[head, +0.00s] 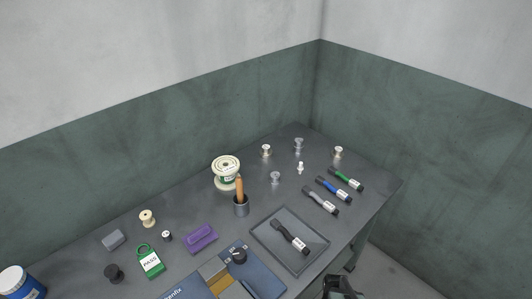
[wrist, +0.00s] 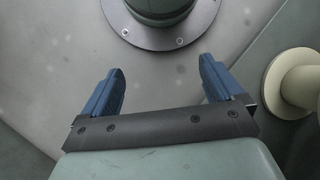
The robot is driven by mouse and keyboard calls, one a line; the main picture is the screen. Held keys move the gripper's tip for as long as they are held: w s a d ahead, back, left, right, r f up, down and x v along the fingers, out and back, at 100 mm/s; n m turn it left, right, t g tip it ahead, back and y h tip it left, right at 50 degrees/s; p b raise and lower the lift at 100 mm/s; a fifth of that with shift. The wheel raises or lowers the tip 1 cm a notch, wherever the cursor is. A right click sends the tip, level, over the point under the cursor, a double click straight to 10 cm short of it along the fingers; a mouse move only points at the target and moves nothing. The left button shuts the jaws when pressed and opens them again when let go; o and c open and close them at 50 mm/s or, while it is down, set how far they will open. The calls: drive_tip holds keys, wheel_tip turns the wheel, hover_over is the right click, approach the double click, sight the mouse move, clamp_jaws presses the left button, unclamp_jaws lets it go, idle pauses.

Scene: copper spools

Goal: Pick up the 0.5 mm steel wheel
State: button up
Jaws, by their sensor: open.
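Several small spools stand on the dark workbench (head: 225,228) in the head view. Two look grey and metallic: one grey spool (head: 298,145) at the back and another grey spool (head: 275,178) nearer the middle. Paler spools stand at the back (head: 266,150) and at the back right (head: 338,152). Their labels are too small to read, so I cannot tell which is the 0.5 mm steel wheel. My gripper (wrist: 163,68) is open and empty in the wrist view, its two blue fingers apart. No steel wheel is between them.
A tray (head: 262,241) holds another tool. A purple block (head: 201,238) and green PASS tag (head: 151,262) lie left.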

drive_tip(key=w+d+r+t, duration=0.3)
drive_tip(key=w+d+r, duration=0.1)
drive_tip(key=w+d, duration=0.5)
drive_tip(key=w+d+r+t+y, duration=0.1)
drive_tip(key=w+d+r+t, duration=0.35)
drive_tip(key=w, duration=0.75)
drive_tip(key=w+d+r+t, duration=0.1)
drive_tip(key=w+d+r, duration=0.4)
drive_tip(key=w+d, duration=0.5)
drive_tip(key=w+d+r+t+h, duration=0.2)
drive_tip(key=w+d+r+t, duration=0.5)
drive_tip(key=w+d+r, duration=1.1)
drive_tip(key=w+a+r+n+g+y, duration=0.1)
drive_tip(key=w+a+r+n, duration=0.25)
drive_tip(key=a, duration=0.35)
drive_tip(key=w+a+r+n+g+y, duration=0.15)
drive_tip(key=w+a, duration=0.25)
drive_tip(key=a, duration=0.4)
wheel_tip(320, 180, up, 11)
drive_tip(key=n+g+h, duration=0.2)
drive_tip(key=n+g, duration=0.5)
drive_tip(key=n, duration=1.1)
hover_over(266, 147)
wheel_tip(266, 147, down, 13)
drive_tip(key=shift+w+f, duration=0.1)
